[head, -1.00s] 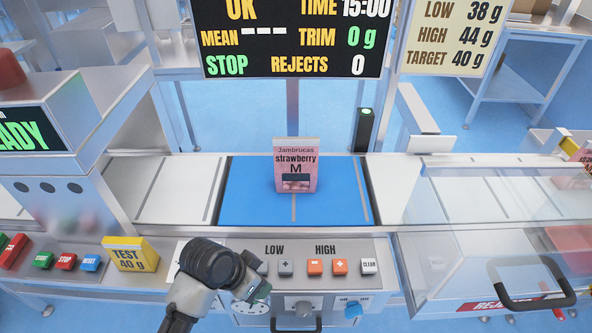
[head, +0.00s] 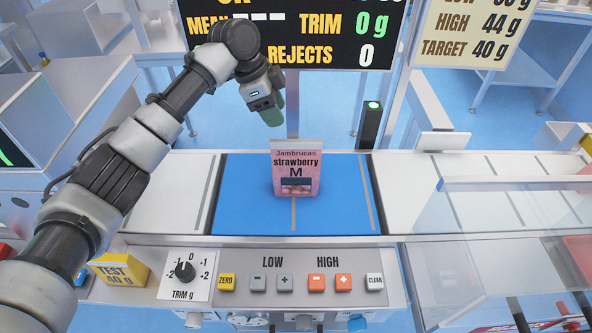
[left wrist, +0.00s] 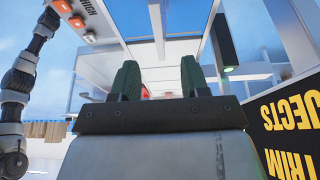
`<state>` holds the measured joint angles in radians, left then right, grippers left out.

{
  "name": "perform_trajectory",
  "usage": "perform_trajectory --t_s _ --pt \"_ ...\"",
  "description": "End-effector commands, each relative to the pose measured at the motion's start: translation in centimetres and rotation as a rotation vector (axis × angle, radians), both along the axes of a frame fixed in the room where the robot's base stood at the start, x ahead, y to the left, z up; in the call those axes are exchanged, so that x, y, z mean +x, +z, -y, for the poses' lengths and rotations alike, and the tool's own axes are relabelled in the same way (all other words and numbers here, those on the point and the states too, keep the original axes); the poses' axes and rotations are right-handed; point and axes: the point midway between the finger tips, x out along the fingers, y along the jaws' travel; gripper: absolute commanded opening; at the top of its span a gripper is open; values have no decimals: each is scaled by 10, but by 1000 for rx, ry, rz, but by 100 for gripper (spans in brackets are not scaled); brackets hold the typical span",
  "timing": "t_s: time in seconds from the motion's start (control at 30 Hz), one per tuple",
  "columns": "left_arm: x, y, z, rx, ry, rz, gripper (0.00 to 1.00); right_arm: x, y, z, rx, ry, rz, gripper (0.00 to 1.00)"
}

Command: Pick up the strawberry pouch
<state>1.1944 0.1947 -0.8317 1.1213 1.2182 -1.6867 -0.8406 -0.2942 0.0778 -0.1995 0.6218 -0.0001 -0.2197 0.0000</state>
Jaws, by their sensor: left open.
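The strawberry pouch (head: 297,172) is pink with a dark label text and a small window. It stands upright on the blue weighing belt (head: 240,205) in the head view. My left gripper (head: 272,112) is open and empty, its green fingers above and slightly left of the pouch's top, apart from it. In the left wrist view both fingers of my left gripper (left wrist: 160,80) stand apart with nothing held. I cannot make out the pouch in that view. My right gripper is not in view.
The display board (head: 330,35) hangs behind the left gripper. White belts lie on both sides of the blue belt. A clear cover (head: 500,215) is on the right. A post with a green light (head: 369,125) stands behind the belt. A button panel (head: 250,305) runs in front.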

Motion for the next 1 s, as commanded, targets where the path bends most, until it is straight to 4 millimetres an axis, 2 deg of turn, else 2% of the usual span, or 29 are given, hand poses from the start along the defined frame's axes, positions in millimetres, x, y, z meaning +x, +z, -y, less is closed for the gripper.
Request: perform_trajectory --t_s 0.2,0.47,0.73,1.0 --pt "-1 -32 15 1 -2 -3 45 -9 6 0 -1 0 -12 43" --pt "-1 -51 24 1 0 -2 45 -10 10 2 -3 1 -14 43" --pt "-2 -85 43 0 1 -4 45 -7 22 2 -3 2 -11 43" --pt "-1 -93 46 0 1 0 45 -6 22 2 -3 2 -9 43"
